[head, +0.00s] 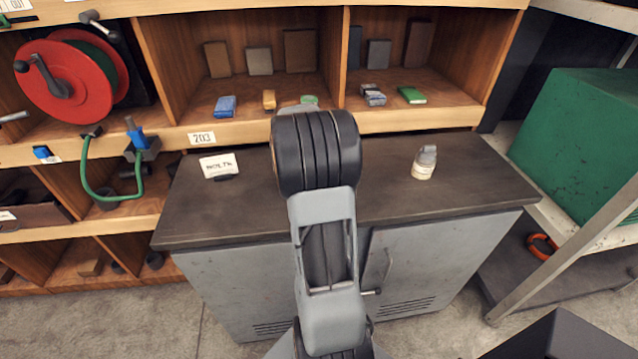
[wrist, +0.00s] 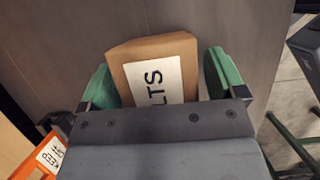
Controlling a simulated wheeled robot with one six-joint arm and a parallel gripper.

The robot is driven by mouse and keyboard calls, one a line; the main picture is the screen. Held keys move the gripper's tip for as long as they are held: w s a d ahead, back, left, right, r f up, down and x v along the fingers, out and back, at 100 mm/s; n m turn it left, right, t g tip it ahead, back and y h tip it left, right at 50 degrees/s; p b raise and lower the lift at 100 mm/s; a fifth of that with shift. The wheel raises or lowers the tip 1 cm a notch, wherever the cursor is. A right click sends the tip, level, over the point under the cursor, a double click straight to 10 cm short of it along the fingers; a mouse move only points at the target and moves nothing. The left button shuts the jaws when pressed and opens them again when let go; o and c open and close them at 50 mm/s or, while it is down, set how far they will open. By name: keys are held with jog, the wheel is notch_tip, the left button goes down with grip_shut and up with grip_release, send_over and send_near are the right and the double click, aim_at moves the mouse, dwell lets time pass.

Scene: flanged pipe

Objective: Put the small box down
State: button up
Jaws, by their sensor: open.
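A small tan box (wrist: 128,62) with a white label, its visible letters reading "LTS", shows in the wrist view. My gripper (wrist: 160,70) is open, with one green finger on each side of the box. A narrow gap shows by the right finger; the left finger is very close to the box or touching it. The near end of the box is hidden by the gripper body. I cannot tell whether the box rests on the dark surface behind it. In the head view my arm hides the gripper and the box.
A dark bench top (head: 390,190) on a grey cabinet carries a white card (head: 218,165) at left and a small jar (head: 424,162) at right. Wooden shelves (head: 420,122) with small blocks stand behind. An orange sign (wrist: 45,155) shows at lower left in the wrist view.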

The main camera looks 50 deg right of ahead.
jog(key=v, duration=1.2)
jog(key=s+a+f+m+t+y, duration=0.1)
jog(key=s+a+m+t, duration=0.1)
jog(key=a, duration=0.7)
jog(key=s+a+f+m+t+y, duration=0.1)
jog(key=s+a+m+t, duration=0.1)
jog(key=a, duration=0.7)
jog(key=s+a+f+m+t+y, duration=0.1)
jog(key=s+a+m, duration=0.3)
jog(key=a, duration=0.5)
jog(key=shift+s+a+f+m+t, duration=0.25)
jog(key=shift+m+t, duration=0.55)
jog(key=shift+m, duration=0.2)
